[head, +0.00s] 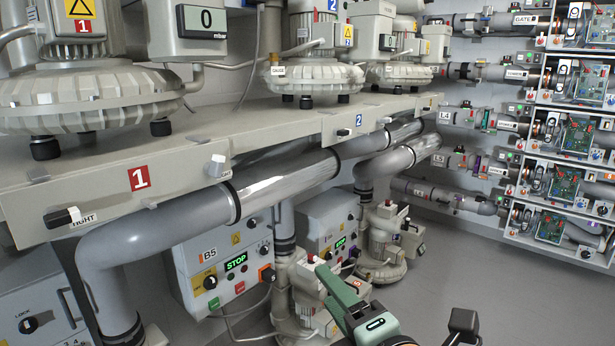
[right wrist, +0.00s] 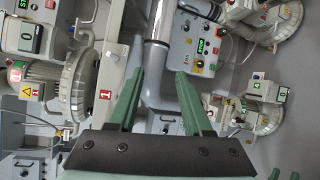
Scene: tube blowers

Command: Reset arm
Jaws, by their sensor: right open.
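My right gripper (head: 325,270) reaches in from the bottom of the head view, green with a dark wrist behind it. In the right wrist view its two green fingers (right wrist: 159,74) stand well apart, with nothing between them. Past the fingers in that view is a grey pipe (right wrist: 157,88). In the head view the gripper overlaps the lower blower units; I cannot tell how far apart they are. My left gripper is not in view.
A long shelf (head: 290,133) carries several blowers (head: 85,98) at the left. Thick grey pipes (head: 185,222) run below it. A control box B5 (head: 215,258) shows a green STOP display. Racks of circuit boards (head: 560,135) stand at right. Grey floor (head: 455,260) is clear between.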

